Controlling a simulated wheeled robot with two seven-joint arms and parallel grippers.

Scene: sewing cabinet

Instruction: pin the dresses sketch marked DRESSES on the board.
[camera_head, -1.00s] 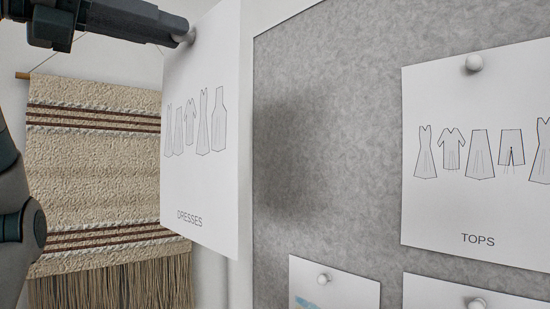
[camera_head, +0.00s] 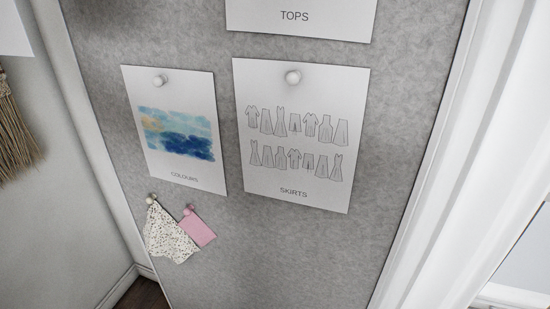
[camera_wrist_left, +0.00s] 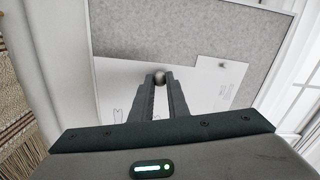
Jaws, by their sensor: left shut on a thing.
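My left gripper (camera_wrist_left: 160,82) is shut on the white ball-headed pin (camera_wrist_left: 159,76) of the dresses sketch. The sketch (camera_wrist_left: 118,92) is a white sheet with faint garment outlines, spreading behind the fingers in the left wrist view. Its DRESSES label is not legible there. In the head view only a white sheet corner (camera_head: 12,32), likely this sketch, shows at the upper left edge. The grey felt board (camera_head: 290,250) fills the middle of the head view and also shows beyond the fingers in the wrist view (camera_wrist_left: 205,38). Whether the sheet touches the board cannot be told.
Pinned on the board are the TOPS sheet (camera_head: 300,22), the SKIRTS sheet (camera_head: 295,150), the COLOURS sheet (camera_head: 175,150), a speckled swatch (camera_head: 168,238) and a pink swatch (camera_head: 200,230). A fringed hanging (camera_head: 15,125) is at the left. A white frame (camera_head: 450,150) borders the right.

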